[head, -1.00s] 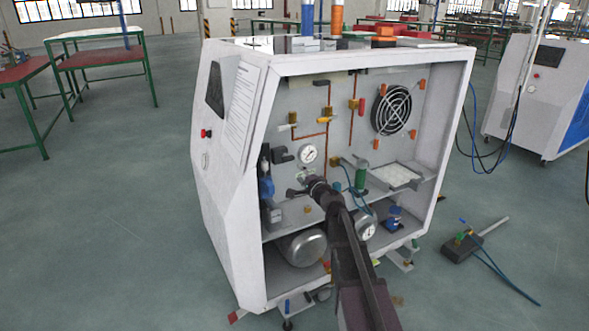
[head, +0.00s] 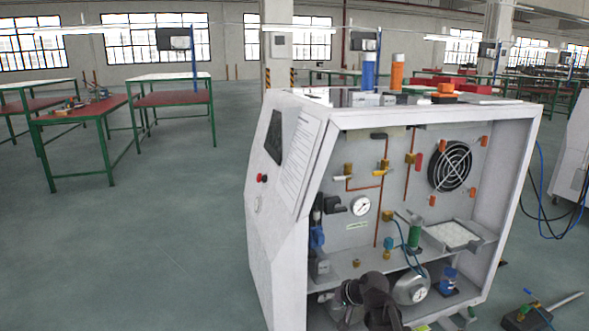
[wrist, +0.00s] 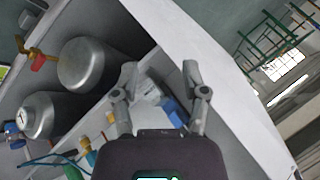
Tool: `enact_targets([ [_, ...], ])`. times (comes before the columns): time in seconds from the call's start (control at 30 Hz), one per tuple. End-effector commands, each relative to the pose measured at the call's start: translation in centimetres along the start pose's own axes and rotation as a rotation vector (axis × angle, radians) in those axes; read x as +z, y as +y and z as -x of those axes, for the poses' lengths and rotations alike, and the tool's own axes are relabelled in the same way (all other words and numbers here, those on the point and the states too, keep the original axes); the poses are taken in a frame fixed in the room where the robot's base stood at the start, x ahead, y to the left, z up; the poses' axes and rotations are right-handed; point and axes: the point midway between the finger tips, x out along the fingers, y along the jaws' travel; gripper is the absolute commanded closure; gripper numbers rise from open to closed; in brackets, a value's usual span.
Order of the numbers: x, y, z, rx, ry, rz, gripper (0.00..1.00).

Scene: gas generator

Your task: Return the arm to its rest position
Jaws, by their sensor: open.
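My gripper (wrist: 160,90) is open and empty in the wrist view, its two fingers apart. In the head view my arm's end shows low in front of the white gas generator cabinet (head: 268,250), at the lower shelf. It covers part of the lower compartment there. The fingertips are hard to make out in the head view. In the wrist view the fingers point toward the cabinet's inside, with a blue part (wrist: 173,110) seen between and behind them. I cannot tell whether they touch anything.
A silver tank (wrist: 88,65) and a second one (wrist: 45,115) lie in the lower compartment. The cabinet's side wall and shelf are close to my gripper. A tool with a blue hose (head: 535,312) lies on the floor at right. Open floor (head: 150,250) spreads at left.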

Motion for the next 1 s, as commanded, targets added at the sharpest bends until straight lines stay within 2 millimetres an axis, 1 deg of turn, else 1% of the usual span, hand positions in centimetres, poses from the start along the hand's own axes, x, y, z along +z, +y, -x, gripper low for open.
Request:
enact_targets([
  [0.03, 1.9, 0.7, 0.3, 0.052, -0.046, 0.027, 0.43],
  [0.1, 4.0, 1.9, 0.8, 0.131, -0.113, 0.063, 0.43],
  [0.2, 6.5, 3.6, 1.6, 0.239, -0.198, 0.103, 0.43],
  [0.3, 8.3, 4.9, 2.5, 0.325, -0.262, 0.128, 0.43],
  [0.4, 9.7, 6.0, 3.4, 0.395, -0.313, 0.145, 0.43],
  [0.6, 11.9, 7.7, 5.1, 0.512, -0.392, 0.164, 0.43],
  [0.77, 13.3, 8.7, 6.5, 0.598, -0.446, 0.174, 0.43],
  [0.8, 12.8, 8.1, 7.0, 0.592, -0.443, 0.173, 0.43],
  [1.0, 12.1, 7.1, 8.2, 0.589, -0.441, 0.173, 0.43],
])
